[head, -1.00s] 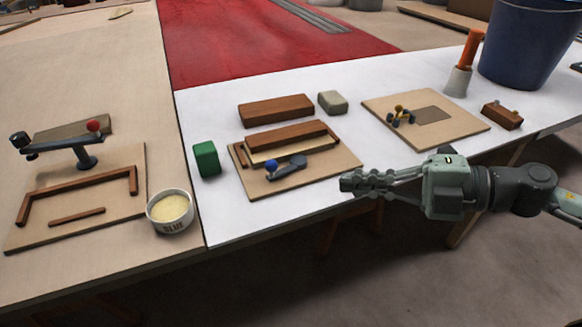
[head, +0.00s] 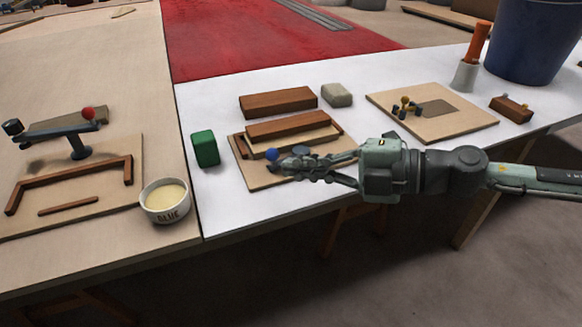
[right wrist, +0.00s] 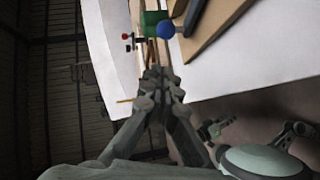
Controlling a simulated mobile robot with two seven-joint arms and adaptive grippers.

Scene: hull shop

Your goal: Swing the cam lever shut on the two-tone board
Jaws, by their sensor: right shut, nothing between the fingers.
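The two-tone piece, dark brown with a pale strip (head: 318,139), lies on a flat wooden base (head: 249,178) in the middle of the white table. The cam lever has a blue ball knob (head: 271,154), which points left at the front of that base. The knob also shows in the right wrist view (right wrist: 166,29). My right gripper (head: 279,166) is shut and empty, its fingertips beside the knob; I cannot tell if they touch. The gripper hides most of the lever and its pivot. My left gripper is not in view.
A green block (head: 205,149) stands left of the base. A brown block (head: 278,101) and grey block (head: 337,95) lie behind it. At left are a red-knobbed lever (head: 88,113) and a bowl (head: 164,201). At right is a board with small yellow-knobbed parts (head: 463,122).

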